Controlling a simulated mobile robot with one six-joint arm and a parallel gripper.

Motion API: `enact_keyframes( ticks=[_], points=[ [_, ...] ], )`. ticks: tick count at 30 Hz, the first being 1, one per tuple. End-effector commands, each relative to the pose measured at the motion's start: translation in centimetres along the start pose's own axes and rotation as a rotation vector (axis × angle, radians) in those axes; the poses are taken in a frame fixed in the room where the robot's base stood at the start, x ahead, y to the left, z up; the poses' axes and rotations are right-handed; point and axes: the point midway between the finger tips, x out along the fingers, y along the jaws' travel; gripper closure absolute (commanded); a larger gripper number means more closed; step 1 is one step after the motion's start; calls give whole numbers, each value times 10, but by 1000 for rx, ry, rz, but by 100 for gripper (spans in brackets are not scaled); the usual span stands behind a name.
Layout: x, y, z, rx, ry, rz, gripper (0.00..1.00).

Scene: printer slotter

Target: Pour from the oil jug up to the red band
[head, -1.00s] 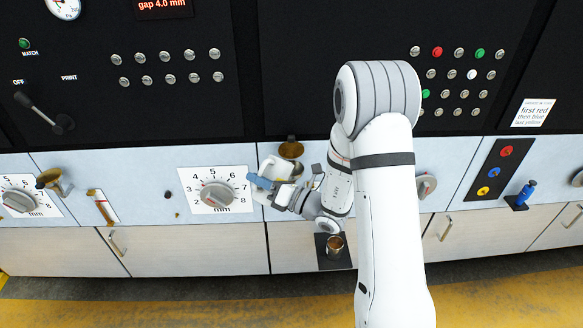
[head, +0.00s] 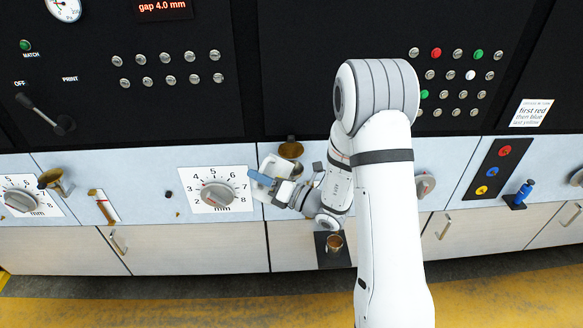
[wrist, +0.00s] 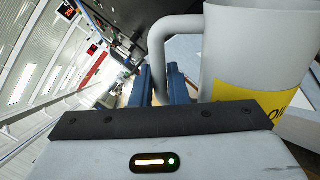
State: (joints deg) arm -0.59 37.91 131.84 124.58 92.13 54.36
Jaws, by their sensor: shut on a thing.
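The oil jug (wrist: 255,55) is pale grey with a yellow label and fills the right of the wrist view. It also shows as a small white shape in the head view (head: 273,167), in front of the counter's back. My gripper (wrist: 160,88) has its blue fingers shut around the jug's handle (wrist: 160,55). In the head view my gripper (head: 262,179) holds the jug above the counter, just right of the numbered dial. A narrow gauge strip with a red mark (head: 105,207) is on the panel at the left. The jug's contents and any oil level are hidden.
A brass cup (head: 291,149) stands close behind the jug. A brass funnel-like cup (head: 50,178) is beside the gauge strip. Another brass cup (head: 335,243) sits on a black plate below my wrist. The numbered dial (head: 217,195) is left of my gripper.

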Motion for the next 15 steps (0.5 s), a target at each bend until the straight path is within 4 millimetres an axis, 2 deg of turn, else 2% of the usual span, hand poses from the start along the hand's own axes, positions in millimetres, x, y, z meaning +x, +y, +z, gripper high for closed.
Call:
enact_keyframes(
  ticks=[15],
  points=[
    [1, 3, 5, 29, -7, 1, 100]
  ],
)
